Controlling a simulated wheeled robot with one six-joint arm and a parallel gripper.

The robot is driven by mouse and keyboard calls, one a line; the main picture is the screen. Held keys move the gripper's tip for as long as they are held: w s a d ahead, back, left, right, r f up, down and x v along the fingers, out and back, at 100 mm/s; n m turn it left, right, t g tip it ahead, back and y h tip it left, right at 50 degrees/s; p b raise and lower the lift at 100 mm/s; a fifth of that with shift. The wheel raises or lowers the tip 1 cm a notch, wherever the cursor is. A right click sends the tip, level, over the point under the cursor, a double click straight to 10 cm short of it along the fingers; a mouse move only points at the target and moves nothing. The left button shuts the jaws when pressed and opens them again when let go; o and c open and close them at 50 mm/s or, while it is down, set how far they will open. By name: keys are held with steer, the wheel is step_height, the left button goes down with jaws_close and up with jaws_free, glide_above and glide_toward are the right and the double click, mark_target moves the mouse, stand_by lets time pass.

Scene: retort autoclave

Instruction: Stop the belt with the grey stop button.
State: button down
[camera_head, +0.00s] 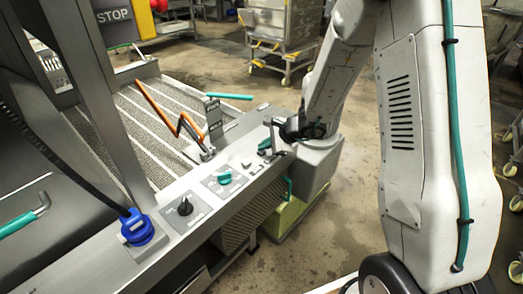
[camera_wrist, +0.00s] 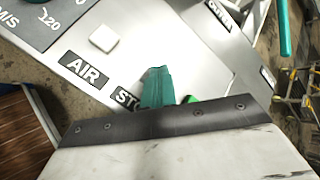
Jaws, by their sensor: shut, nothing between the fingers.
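My gripper (camera_head: 266,145) is shut and empty, low over the far end of the control panel (camera_head: 160,242). In the wrist view its teal fingertips (camera_wrist: 157,88) cover the end of a dark label (camera_wrist: 124,98) reading "STO". I cannot make out the grey stop button; the place above that label is hidden by the fingertips. I cannot tell whether they touch the panel. A pale square button (camera_wrist: 103,38) stands above the "AIR" label (camera_wrist: 83,70), to the left of the fingertips. A bit of green (camera_wrist: 193,99) shows just right of them.
A teal knob (camera_head: 225,178) and a black knob (camera_head: 185,207) sit along the panel, with a blue connector (camera_head: 138,228) at its near end. The ribbed belt (camera_head: 140,120) lies behind. A metal cart (camera_head: 285,25) stands on the open floor beyond.

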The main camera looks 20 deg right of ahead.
mark_target(264, 152)
steer(key=shift+r, duration=0.9)
steer(key=shift+r, duration=2.5)
steer(key=s+a+r+n+g+y, duration=0.1)
steer(key=s+a+r+n+g, duration=0.15)
steer(key=s+n, duration=0.4)
steer(key=s+a+r+n+g, duration=0.2)
steer(key=s+r+n+g, duration=0.1)
steer(key=s, duration=0.6)
steer(key=s+d+r+n+h, duration=0.2)
steer(key=s+r+n, duration=0.1)
steer(key=s, duration=0.4)
steer(key=s+d+r+n+h, duration=0.2)
steer(key=s+r+n, duration=0.1)
steer(key=s, duration=0.4)
steer(key=s+d+r+n+h, duration=0.2)
steer(key=s+r+n+h, duration=0.1)
steer(key=s+r, duration=0.2)
steer(key=shift+s+d+r, duration=0.25)
steer(key=shift+s+d, duration=0.15)
steer(key=shift+s, duration=1)
